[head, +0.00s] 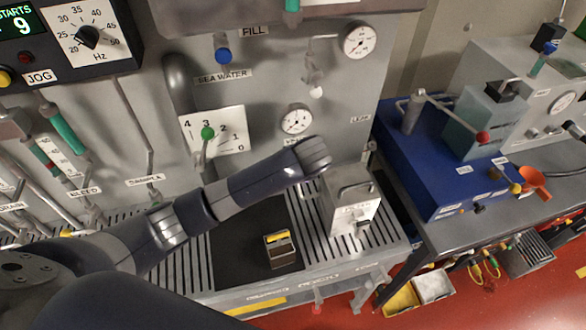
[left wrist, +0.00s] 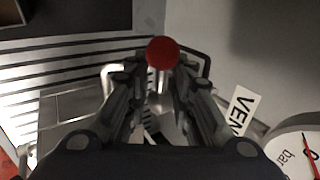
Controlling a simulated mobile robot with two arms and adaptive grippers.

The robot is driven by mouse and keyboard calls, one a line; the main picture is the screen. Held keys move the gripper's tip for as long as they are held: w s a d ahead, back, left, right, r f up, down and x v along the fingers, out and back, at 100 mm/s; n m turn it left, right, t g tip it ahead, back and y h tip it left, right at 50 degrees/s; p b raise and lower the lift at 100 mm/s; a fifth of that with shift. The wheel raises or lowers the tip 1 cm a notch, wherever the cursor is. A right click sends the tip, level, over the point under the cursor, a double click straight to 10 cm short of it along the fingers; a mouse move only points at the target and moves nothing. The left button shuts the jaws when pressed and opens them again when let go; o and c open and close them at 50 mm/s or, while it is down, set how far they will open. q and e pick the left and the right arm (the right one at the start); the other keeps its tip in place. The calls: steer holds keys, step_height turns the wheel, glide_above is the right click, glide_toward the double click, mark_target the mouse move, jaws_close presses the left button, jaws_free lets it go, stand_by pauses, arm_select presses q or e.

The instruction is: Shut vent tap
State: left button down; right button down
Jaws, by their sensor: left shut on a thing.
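The vent tap's red ball knob (left wrist: 162,53) sits between the fingertips of my left gripper (left wrist: 158,66) in the left wrist view. The fingers are closed in on it from both sides. A white label reading "VEN" (left wrist: 241,108) is on the panel to the right of the fingers, partly cut off by my gripper. In the head view my left arm reaches across to the panel below the small gauge (head: 296,119). Its wrist hides the fingers, the knob and most of the vent label (head: 290,141). The tap's body is mostly hidden. My right gripper is not in view.
A metal filter box (head: 350,205) with a bail handle stands on the slatted bench (head: 322,240) just below my left wrist. A dark mat (head: 240,235) with a small box (head: 281,249) lies left of it. A blue unit (head: 430,170) stands at the right.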

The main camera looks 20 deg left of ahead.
arm_select(q)
steer(key=shift+w+a+r, duration=0.1)
steer(key=shift+r, duration=0.05)
steer(key=c, duration=1.7)
jaws_free()
steer(key=shift+v, duration=5.85)
